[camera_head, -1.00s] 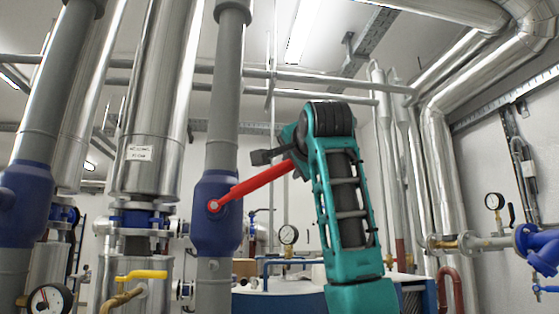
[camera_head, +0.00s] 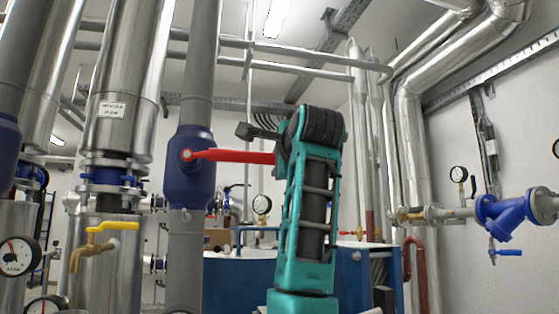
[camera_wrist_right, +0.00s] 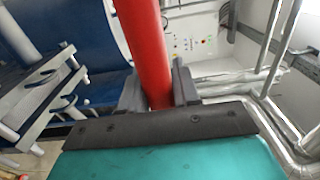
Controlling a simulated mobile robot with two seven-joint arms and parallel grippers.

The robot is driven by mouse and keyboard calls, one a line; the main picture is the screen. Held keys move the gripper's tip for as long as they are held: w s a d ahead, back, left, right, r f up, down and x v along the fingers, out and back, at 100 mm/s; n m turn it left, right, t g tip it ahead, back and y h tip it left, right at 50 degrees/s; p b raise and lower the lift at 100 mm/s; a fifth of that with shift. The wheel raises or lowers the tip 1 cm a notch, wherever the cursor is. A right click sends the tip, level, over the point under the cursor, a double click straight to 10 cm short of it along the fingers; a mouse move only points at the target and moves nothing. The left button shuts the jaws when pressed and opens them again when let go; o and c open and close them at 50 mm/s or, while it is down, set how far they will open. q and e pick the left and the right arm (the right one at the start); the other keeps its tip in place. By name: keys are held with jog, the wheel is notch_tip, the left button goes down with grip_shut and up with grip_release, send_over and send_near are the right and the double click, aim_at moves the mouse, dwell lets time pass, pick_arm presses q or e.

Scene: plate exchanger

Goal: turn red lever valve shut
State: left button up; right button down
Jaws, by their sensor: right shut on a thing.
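The red lever (camera_head: 235,156) sits on the blue valve body (camera_head: 189,185) of a grey vertical pipe. It points right from its pivot, about level, crosswise to the pipe. My right arm is teal and black, and its gripper is at the lever's right end in the head view, where the arm hides the fingers. In the right wrist view the red lever (camera_wrist_right: 143,45) runs down between the dark fingers of my right gripper (camera_wrist_right: 156,90), which is shut on it. My left gripper is not in view.
A yellow lever (camera_head: 113,226) and a pressure gauge (camera_head: 17,256) stand at the lower left. Silver insulated pipes (camera_head: 121,80) rise left of the valve. A blue valve (camera_head: 505,218) is on the right wall.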

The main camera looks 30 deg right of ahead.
jog(key=shift+w+f, duration=0.1)
jog(key=shift+f, duration=0.25)
jog(key=c, duration=0.9)
grip_release()
jog(key=shift+r, duration=0.15)
jog(key=shift+s, duration=0.2)
jog(key=v, duration=1.2)
jog(key=shift+s+b, duration=0.35)
jog(key=shift+s, duration=0.05)
jog(key=shift+w+a, duration=0.1)
